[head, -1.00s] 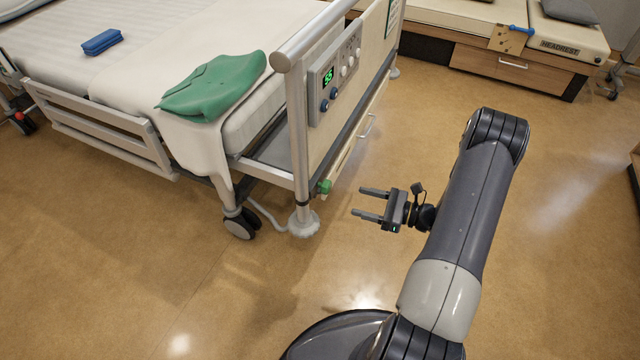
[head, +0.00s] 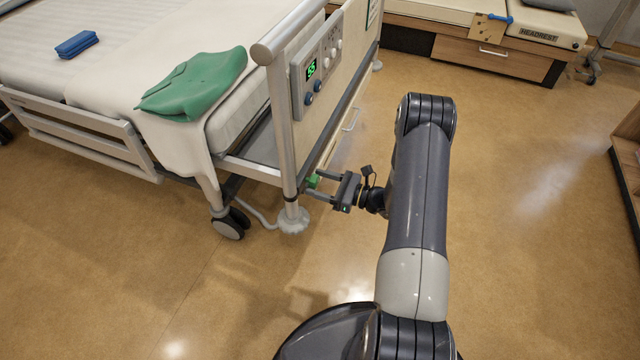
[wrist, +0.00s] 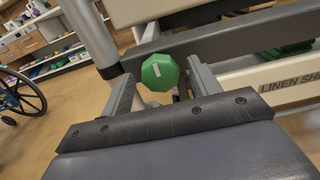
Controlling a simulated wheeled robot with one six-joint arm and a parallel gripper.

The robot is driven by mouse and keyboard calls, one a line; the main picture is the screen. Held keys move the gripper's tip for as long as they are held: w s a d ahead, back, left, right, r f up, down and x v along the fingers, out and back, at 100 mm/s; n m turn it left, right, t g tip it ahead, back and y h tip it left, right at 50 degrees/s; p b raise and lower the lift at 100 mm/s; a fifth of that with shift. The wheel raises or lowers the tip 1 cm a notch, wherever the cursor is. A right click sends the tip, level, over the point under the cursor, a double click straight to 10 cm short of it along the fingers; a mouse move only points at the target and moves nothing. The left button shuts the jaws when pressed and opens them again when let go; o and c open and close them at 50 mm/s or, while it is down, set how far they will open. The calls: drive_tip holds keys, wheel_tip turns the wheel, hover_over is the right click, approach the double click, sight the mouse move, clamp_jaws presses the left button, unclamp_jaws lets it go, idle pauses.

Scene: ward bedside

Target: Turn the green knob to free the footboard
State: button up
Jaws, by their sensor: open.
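The green knob (head: 313,181) sits low on the bed's corner post, at the bottom of the footboard (head: 325,85). In the wrist view the knob (wrist: 160,72) is a faceted green disc with a white mark on its face. My gripper (head: 318,186) is open, with its fingers pointing at the bed frame. In the wrist view one finger lies on each side of the knob. I cannot tell whether either finger touches it. The footboard stands upright in its place at the bed end.
A control panel (head: 316,70) with a lit display is on the footboard's outer face. A green cloth (head: 193,85) and a blue folded item (head: 77,44) lie on the bed. In the wrist view a linen shelf (wrist: 290,75) is close on the right. Open floor (head: 520,200) lies to the right.

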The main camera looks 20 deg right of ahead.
drive_tip(key=shift+w, duration=0.1)
drive_tip(key=shift+c, duration=0.3)
drive_tip(key=c, duration=0.9)
drive_tip(key=shift+f+n+b, duration=0.1)
drive_tip(key=shift+n+b, duration=0.2)
drive_tip(key=shift+b, duration=0.05)
drive_tip(key=shift+n+b, duration=7.85)
drive_tip(key=shift+n, duration=0.75)
